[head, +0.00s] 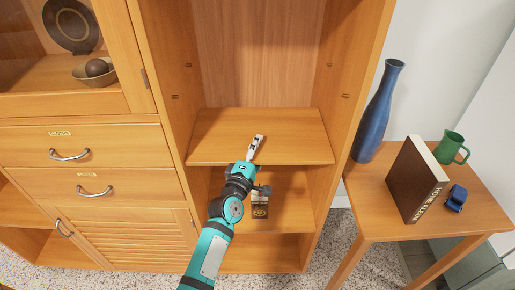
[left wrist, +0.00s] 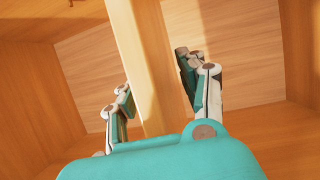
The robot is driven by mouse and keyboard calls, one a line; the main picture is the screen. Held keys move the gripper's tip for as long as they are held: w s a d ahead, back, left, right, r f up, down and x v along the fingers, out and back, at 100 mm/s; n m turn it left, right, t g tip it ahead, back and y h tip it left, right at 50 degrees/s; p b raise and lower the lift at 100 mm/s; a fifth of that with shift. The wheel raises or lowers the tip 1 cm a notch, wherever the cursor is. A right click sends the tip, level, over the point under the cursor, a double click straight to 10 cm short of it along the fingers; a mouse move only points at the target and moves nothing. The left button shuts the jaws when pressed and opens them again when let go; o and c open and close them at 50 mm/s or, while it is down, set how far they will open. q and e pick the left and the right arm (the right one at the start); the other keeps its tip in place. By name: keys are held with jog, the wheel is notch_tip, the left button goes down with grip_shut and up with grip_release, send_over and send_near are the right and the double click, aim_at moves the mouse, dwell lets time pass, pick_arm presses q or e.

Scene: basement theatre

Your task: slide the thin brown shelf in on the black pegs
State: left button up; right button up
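The thin brown shelf (head: 225,130) lies level inside the open middle bay of the wooden cabinet, its front edge close to the cabinet's front. My left gripper (head: 256,147) is at the middle of that front edge, with one white finger over the shelf's top. In the left wrist view the shelf's edge (left wrist: 145,60) runs between the two fingers, which look closed on its faces. Small black pegs show on the left wall (head: 176,97) and right wall (head: 345,96), above the shelf. Any pegs under the shelf are hidden. My right gripper is not in view.
Drawers (head: 85,150) flank the bay on the left. On the right, a side table (head: 375,190) holds a blue vase (head: 377,115), a brown book (head: 412,185), a green mug (head: 449,148) and a small blue object (head: 456,198).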

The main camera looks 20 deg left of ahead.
pick_arm(q)
jog(key=shift+f, duration=0.25)
jog(key=shift+s, duration=0.2)
jog(key=s+d+p, duration=0.1)
jog(key=s, duration=2)
jog(key=shift+d, duration=0.4)
jog(key=shift+f, duration=0.1)
